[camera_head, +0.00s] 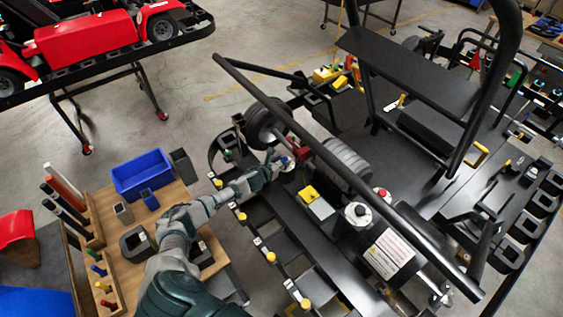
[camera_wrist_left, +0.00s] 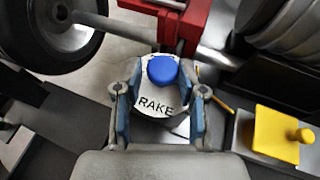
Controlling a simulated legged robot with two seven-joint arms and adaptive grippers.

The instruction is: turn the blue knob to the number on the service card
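The blue knob (camera_wrist_left: 162,69) stands on a round white dial (camera_wrist_left: 160,97) with dark letters reading "RAKE"; the rest of the lettering is hidden. In the wrist view my left gripper (camera_wrist_left: 161,80) is open, one finger on each side of the dial, with a gap between the fingertips and the knob. In the head view my left gripper (camera_head: 280,162) reaches to the dial on the kart frame, and the knob is too small there to read its setting. My right gripper is not in view.
A red bracket (camera_wrist_left: 184,22) and a wheel (camera_wrist_left: 66,30) are close beyond the gripper. A yellow block with a peg (camera_wrist_left: 277,134) is to its right. A thick black bar (camera_head: 345,175) crosses the kart. A wooden bench with a blue bin (camera_head: 142,176) stands at left.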

